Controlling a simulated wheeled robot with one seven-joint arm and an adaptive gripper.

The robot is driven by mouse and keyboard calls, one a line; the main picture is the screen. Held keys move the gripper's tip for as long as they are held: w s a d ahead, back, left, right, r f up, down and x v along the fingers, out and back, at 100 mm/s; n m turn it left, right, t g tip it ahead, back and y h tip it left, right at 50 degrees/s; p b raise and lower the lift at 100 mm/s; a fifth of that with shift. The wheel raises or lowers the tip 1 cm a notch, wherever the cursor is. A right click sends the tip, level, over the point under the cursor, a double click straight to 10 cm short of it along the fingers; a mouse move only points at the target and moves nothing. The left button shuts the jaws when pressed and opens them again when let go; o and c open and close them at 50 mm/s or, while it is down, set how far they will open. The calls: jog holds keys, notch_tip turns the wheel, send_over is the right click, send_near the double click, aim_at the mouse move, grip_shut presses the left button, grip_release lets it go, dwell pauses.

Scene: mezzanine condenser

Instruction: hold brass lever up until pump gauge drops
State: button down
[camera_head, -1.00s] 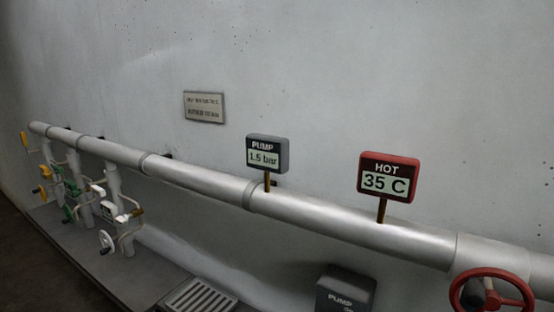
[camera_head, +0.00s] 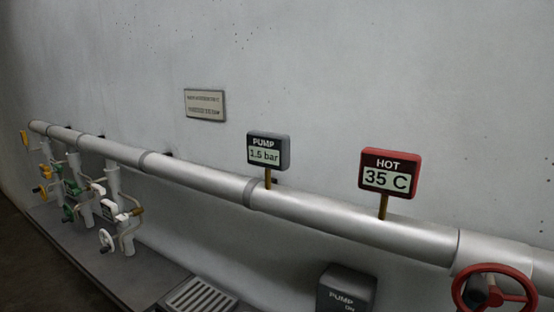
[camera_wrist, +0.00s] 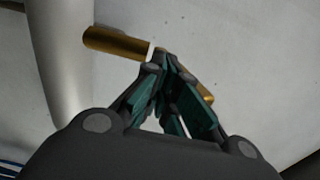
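The pump gauge (camera_head: 267,151) is a dark grey box on a brass stem on the pipe in the head view, and it reads 1.5 bar. In the wrist view, a brass bar (camera_wrist: 117,42), which looks like the lever, lies just beyond my fingertips, at upper left. Another brass piece (camera_wrist: 208,96) shows at right, partly hidden by my fingers. My gripper (camera_wrist: 160,62) has its fingertips drawn together close to the brass. I cannot see anything held between them. My gripper does not show in the head view.
A red-framed HOT display (camera_head: 388,172) reads 35 C. A red handwheel (camera_head: 494,290) is at lower right. A grey pump box (camera_head: 346,288) and a floor grate (camera_head: 197,298) are below the long pipe (camera_head: 350,228). Several small valves stand at left.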

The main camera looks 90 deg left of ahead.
notch_tip(320, 180, down, 6)
jog(key=b, duration=0.6)
dwell(0.8)
jog(key=b+v, duration=0.1)
jog(key=v, duration=0.9)
jog(key=shift+b, duration=0.35)
jog(key=shift+a+f, duration=0.1)
jog(key=shift+f, duration=0.05)
dwell(0.6)
